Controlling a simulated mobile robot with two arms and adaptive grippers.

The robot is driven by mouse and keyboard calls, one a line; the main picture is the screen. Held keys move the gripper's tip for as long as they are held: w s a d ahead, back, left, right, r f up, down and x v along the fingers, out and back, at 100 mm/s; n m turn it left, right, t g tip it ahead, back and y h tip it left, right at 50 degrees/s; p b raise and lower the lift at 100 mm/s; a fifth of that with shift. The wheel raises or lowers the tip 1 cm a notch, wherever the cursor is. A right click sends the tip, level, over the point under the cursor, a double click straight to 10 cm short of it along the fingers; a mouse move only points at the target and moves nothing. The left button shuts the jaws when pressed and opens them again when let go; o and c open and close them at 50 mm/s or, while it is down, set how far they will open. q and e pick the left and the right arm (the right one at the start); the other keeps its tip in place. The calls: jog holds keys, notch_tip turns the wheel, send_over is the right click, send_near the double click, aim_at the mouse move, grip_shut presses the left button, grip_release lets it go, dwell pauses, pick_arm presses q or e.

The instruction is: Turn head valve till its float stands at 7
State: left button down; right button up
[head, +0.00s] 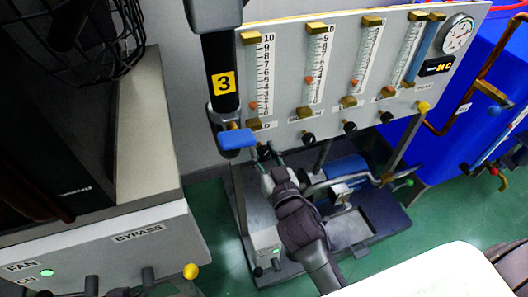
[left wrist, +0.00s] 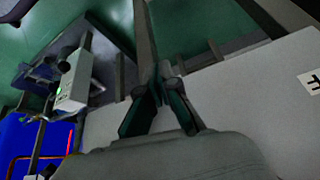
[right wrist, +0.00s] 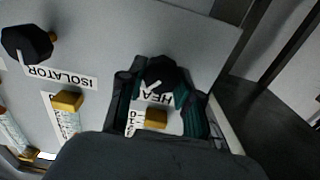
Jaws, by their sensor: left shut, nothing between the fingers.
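The flow panel (head: 285,90) carries several float tubes. The leftmost tube (head: 258,75) has an orange float low on its scale, at about 1. In the right wrist view the black head valve knob (right wrist: 167,72) sits beside a partly hidden label reading "HEA". My right gripper (head: 263,165) is at the panel's lower left edge. In the right wrist view its fingers (right wrist: 160,95) straddle the knob; I cannot tell whether they press on it. In the left wrist view my left gripper (left wrist: 160,82) is shut and empty, away from the panel.
Black knobs (head: 308,138) line the panel's lower edge; the isolator knob (right wrist: 27,43) is beside the head valve. A dark post with a yellow "3" tag (head: 222,84) and blue handle (head: 236,139) stands close left. A bypass cabinet (head: 110,250) is at left.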

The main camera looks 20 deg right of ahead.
grip_shut()
jog(key=shift+n+p, duration=0.45)
jog(key=shift+n, duration=0.15)
jog(key=shift+r+n+p, duration=0.1)
jog(key=shift+n+p, duration=0.6)
jog(key=shift+n, duration=0.5)
jog(key=shift+a+n+p, duration=0.1)
jog(key=shift+n+p, duration=0.25)
jog(key=shift+n, duration=0.55)
jog(key=n+p, duration=0.1)
jog(key=n, duration=0.1)
jog(key=shift+n, duration=0.4)
jog(key=shift+a+n, duration=0.1)
jog(key=shift+n, duration=1)
pick_arm(q)
jog(key=shift+s+a+f+g, duration=0.1)
jog(key=shift+s+f+g, duration=0.25)
jog(key=shift+f, duration=0.6)
jog(key=shift+s+a+f+g, duration=0.1)
jog(key=shift+s+f+g, duration=0.25)
jog(key=shift+f, duration=0.55)
jog(key=shift+s+a+f+g, duration=0.15)
jog(key=shift+f+g, duration=0.25)
jog(key=shift+f, duration=0.55)
pick_arm(e)
jog(key=shift+f+n, duration=0.2)
jog(key=shift+n, duration=0.8)
pick_arm(q)
jog(key=shift+s+f+p, duration=0.1)
jog(key=shift+p, duration=0.2)
